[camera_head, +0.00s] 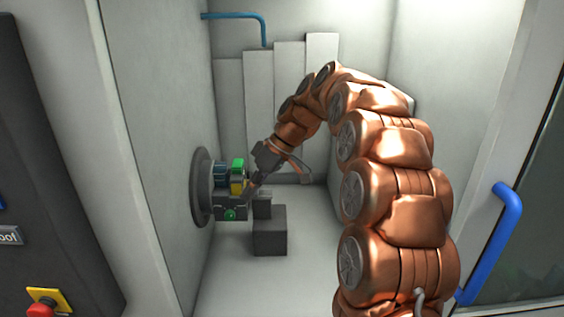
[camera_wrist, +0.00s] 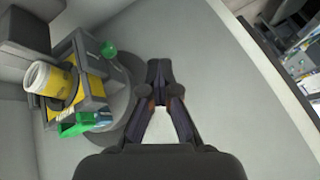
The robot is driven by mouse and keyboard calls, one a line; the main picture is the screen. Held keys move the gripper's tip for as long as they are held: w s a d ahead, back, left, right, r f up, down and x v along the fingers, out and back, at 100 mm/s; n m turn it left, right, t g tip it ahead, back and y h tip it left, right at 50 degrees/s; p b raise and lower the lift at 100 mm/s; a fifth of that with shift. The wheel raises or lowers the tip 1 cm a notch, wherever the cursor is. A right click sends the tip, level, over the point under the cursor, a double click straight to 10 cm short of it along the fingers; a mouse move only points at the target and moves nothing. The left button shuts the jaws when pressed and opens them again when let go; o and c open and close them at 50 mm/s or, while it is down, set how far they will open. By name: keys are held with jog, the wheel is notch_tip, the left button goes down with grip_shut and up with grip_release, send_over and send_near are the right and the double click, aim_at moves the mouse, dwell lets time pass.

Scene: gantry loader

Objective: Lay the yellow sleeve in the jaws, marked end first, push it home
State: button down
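The yellow sleeve (camera_wrist: 57,81) sits between the jaws of the chuck (camera_wrist: 96,72), its pale, open end facing out of the jaws. A dark band or shadow crosses its yellow side. Its inner end is hidden by the jaws, so I cannot tell how deep it sits. In the head view the sleeve (camera_head: 237,187) shows as a small yellow patch at the chuck on the left wall. My gripper (camera_wrist: 159,67) is beside the chuck, apart from the sleeve. Its fingertips are together with nothing visible between them. It also shows in the head view (camera_head: 255,186).
The jaws carry green parts (camera_wrist: 77,125). A dark grey stepped block (camera_head: 270,231) stands on the floor below the chuck. A blue pipe (camera_head: 240,16) runs along the upper back wall. The pale floor right of the block is clear.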

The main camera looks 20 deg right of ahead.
aim_at(264, 195)
jog(key=w+d+f+n+t+y, duration=0.1)
jog(key=w+d+n, duration=0.1)
jog(key=w+d, duration=0.45)
jog(key=w+d+f+n+t, duration=0.1)
jog(key=w+d+n+t, duration=0.15)
jog(key=w+d, duration=0.45)
jog(key=shift+g, duration=0.35)
jog(key=shift+s+a+f+p, duration=0.1)
jog(key=shift+a+f, duration=0.05)
jog(key=shift+f, duration=1.05)
jog(key=shift+s+a+f+p, duration=0.1)
jog(key=shift+f, duration=1.15)
jog(key=shift+s+a+f+p, duration=0.1)
jog(key=shift+a+f, duration=0.05)
jog(key=shift+f, duration=1.05)
jog(key=shift+w+a+b, duration=0.3)
jog(key=shift+a+b, duration=0.1)
jog(key=shift+a, duration=0.3)
jog(key=shift+w+a+b, duration=0.3)
jog(key=shift+a+b, duration=0.15)
jog(key=shift+a, duration=0.2)
jog(key=shift+w+a+b, duration=0.3)
jog(key=shift+a+b, duration=0.1)
jog(key=shift+a, duration=0.3)
jog(key=shift+d, duration=0.1)
